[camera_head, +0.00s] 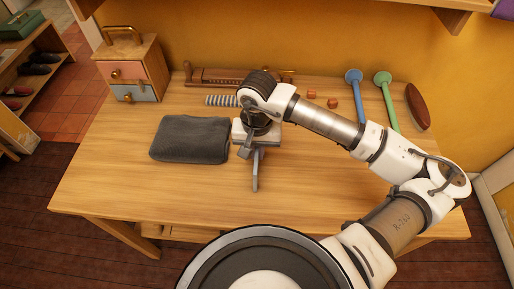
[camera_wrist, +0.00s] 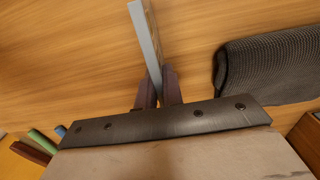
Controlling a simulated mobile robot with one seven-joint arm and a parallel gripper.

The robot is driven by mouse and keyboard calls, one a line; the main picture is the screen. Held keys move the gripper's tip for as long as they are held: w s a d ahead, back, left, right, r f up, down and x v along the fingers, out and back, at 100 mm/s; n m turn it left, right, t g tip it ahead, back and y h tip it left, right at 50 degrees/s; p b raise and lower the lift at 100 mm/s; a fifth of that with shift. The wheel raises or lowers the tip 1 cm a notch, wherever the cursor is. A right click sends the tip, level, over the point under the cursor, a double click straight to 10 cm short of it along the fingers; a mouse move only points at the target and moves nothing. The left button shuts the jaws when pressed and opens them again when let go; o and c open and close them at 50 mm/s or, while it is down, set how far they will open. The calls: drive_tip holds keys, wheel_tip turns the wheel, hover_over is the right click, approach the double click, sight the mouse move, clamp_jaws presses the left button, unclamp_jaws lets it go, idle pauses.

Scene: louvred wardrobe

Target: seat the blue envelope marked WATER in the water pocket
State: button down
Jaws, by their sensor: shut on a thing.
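My gripper (camera_head: 250,150) is low over the middle of the wooden table, to the right of a dark grey folded fabric item (camera_head: 190,139). In the wrist view my gripper (camera_wrist: 158,88) has its two dark fingers closed on a thin blue-grey flat thing (camera_wrist: 146,45), seen nearly edge-on. It may be the envelope; no WATER lettering can be read. It also shows in the head view as a narrow grey strip (camera_head: 256,172) in front of the gripper. The fabric item also shows at the right of the wrist view (camera_wrist: 268,68). I cannot identify a water pocket.
A small drawer box (camera_head: 132,68) stands at the back left. A brown rack (camera_head: 225,77) and a striped coil (camera_head: 220,100) lie behind the gripper. Blue (camera_head: 355,90) and green (camera_head: 386,98) tools and a brown oval (camera_head: 417,106) lie back right. The table's front left is clear.

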drive_tip(key=shift+f+b, duration=0.25)
drive_tip(key=shift+b, duration=0.1)
drive_tip(key=c, duration=1.5)
unclamp_jaws()
drive_tip(key=shift+r, duration=0.1)
drive_tip(key=shift+c, duration=0.2)
